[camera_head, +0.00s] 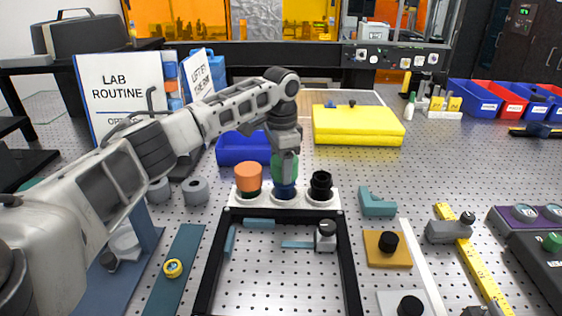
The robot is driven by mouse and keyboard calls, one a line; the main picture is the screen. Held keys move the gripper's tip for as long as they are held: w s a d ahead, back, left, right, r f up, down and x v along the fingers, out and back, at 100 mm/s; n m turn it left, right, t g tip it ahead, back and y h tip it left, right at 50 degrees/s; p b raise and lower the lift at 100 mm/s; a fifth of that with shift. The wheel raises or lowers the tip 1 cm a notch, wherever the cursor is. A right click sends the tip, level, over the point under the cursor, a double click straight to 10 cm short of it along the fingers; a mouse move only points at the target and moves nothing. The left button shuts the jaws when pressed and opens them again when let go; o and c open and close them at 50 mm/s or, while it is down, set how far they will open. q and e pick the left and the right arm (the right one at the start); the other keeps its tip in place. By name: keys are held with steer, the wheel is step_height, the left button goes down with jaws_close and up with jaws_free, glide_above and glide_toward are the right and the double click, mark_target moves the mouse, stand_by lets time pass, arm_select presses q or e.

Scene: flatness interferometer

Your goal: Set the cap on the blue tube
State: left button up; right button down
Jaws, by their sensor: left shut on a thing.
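My left gripper (287,168) points down over the middle of the white rack and is shut on a green cap (276,164), partly hidden by the fingers. The blue tube (285,191) stands upright in the rack's middle place, directly below the green cap. The cap's lower edge is at the tube's top; I cannot tell whether they touch. My right gripper is not in view.
In the white rack (241,201), an orange-topped tube (248,177) stands left and a black tube (321,184) right. A black frame (208,270) lies in front. A blue bin (235,150) and yellow case (358,128) stand behind. Grey rings (195,190) lie left.

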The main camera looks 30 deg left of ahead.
arm_select(q)
steer(key=shift+f, duration=0.8)
steer(key=o, duration=1)
steer(key=shift+r, duration=0.1)
step_height(320, 180, up, 16)
steer(key=shift+f, duration=0.1)
steer(key=shift+f, duration=0.1)
